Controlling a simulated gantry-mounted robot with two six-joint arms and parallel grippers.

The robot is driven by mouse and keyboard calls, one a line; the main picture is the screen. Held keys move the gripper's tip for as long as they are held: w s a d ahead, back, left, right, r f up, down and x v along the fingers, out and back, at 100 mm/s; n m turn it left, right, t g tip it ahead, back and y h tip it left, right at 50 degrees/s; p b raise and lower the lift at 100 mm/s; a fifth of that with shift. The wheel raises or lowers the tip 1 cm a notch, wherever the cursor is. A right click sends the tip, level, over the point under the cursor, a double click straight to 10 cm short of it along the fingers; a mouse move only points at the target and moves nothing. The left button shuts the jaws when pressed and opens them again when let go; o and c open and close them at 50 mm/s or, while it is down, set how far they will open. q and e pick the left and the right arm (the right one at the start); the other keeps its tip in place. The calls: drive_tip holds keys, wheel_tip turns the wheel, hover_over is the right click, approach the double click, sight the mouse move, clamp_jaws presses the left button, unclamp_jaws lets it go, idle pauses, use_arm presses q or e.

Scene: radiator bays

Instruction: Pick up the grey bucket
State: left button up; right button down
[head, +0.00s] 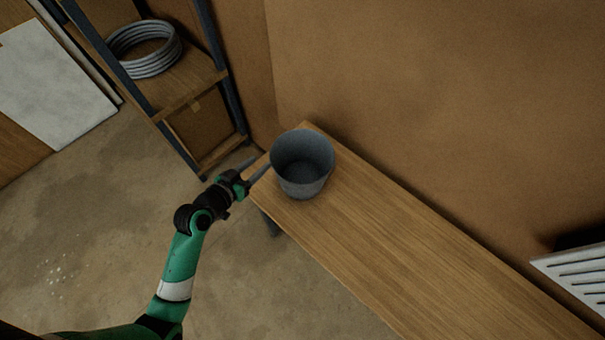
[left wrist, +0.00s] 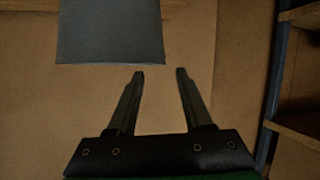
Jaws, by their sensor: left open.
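The grey bucket (head: 304,187) stands upright on the left end of a wooden bench (head: 350,235). Its open top faces up and it looks empty. My left gripper (head: 258,167) is at the bench's left end, just left of the bucket, with its fingers pointing toward it. In the left wrist view the two fingers (left wrist: 160,74) are apart with nothing between them. The bucket's grey side (left wrist: 110,32) shows beyond the fingertips and to the left, with a small gap in the picture. My right gripper is in neither view.
A shelf rack (head: 188,84) with a coiled grey hose (head: 146,49) stands at the upper left. Pale panels (head: 50,85) lean farther left. A wall runs behind the bench. A white slatted radiator (head: 578,275) is at the right edge. The bench right of the bucket is clear.

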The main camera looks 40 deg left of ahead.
use_arm(q)
drive_tip(key=b, duration=0.1)
approach(282, 142)
drive_tip(key=x, duration=0.2)
drive_tip(key=b+x, duration=0.1)
drive_tip(key=x, duration=0.4)
drive_tip(key=shift+w+a+b, duration=0.1)
drive_tip(key=shift+w+b, duration=0.3)
drive_tip(key=shift+c, duration=0.2)
clamp_jaws()
drive_tip(key=shift+s, duration=0.1)
idle(0.8)
